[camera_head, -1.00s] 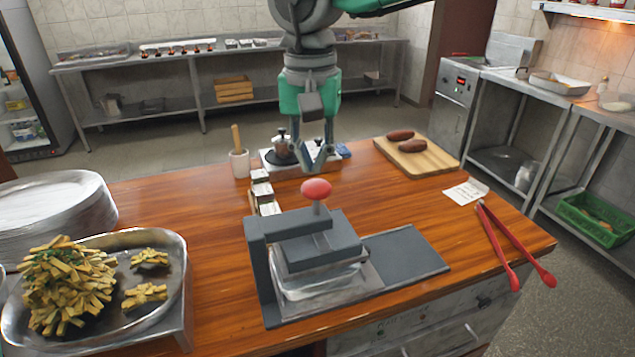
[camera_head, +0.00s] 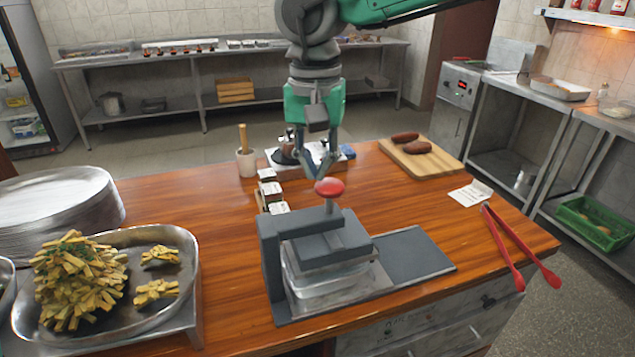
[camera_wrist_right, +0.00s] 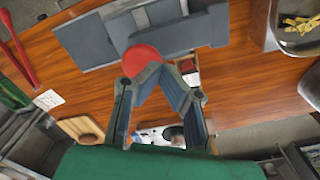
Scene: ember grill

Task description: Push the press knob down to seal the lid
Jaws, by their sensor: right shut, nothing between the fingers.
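The press is a dark grey frame (camera_head: 270,262) on the counter, with a red round press knob (camera_head: 329,187) on a metal stem at its top. A clear container (camera_head: 325,292) sits inside the press beneath the grey pressing block. My right gripper (camera_head: 319,182) is shut and empty, pointing down just above and behind the knob. In the right wrist view the shut fingertips (camera_wrist_right: 157,68) overlap the red knob (camera_wrist_right: 141,58); I cannot tell whether they touch it. My left gripper is not in view.
A steel tray of fries (camera_head: 190,280) stands at the left beside stacked plates (camera_head: 60,200). Red tongs (camera_head: 510,250) lie at the right. A cutting board (camera_head: 425,162) with sausages and small boxes (camera_head: 270,190) lie behind the press.

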